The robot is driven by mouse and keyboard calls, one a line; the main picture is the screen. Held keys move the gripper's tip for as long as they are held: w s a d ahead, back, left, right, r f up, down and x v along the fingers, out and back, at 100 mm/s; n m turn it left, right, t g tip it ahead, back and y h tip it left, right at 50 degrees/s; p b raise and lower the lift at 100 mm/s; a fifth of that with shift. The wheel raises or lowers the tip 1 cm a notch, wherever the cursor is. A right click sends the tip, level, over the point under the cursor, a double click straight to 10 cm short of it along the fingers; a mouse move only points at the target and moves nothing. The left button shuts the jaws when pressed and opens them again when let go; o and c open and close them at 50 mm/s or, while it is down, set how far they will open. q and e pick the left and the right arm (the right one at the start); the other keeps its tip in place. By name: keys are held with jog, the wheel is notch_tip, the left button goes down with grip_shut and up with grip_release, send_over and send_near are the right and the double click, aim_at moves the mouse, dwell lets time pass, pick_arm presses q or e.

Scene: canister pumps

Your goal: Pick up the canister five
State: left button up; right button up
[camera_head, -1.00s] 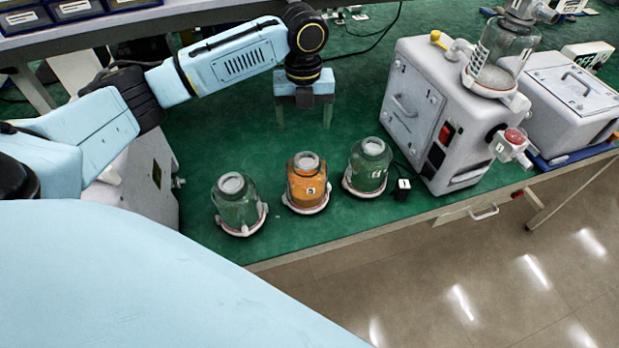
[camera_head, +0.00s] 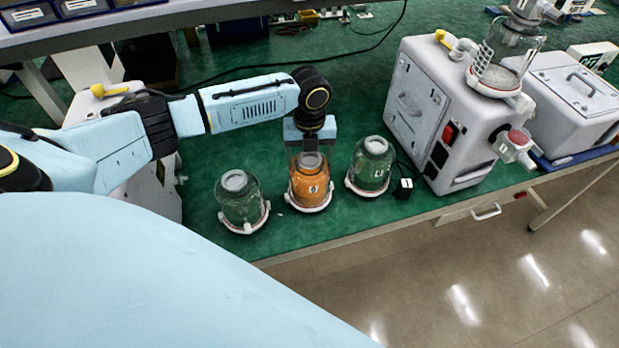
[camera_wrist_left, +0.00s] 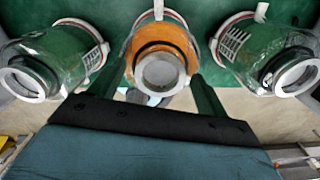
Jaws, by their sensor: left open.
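The orange canister (camera_head: 310,188), with a numbered label too small to read surely, stands upright on the green bench between two clear canisters. It also shows at the top middle of the left wrist view (camera_wrist_left: 161,45). My left gripper (camera_head: 311,152) is just behind and above it, open, pointing down. In the left wrist view the two dark green fingers (camera_wrist_left: 156,92) lie on either side of the canister, with visible gaps. The fingertips are partly hidden behind the canister in the head view. My right gripper is out of view.
A clear canister (camera_head: 240,203) stands to the left and another (camera_head: 370,168) to the right, both close. A white pump machine (camera_head: 437,115) stands farther right. A small black block (camera_head: 403,189) lies beside it. The bench's front edge is near the canisters.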

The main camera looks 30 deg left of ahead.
pick_arm(q)
jog(key=shift+r, duration=0.1)
jog(key=c, duration=1.5)
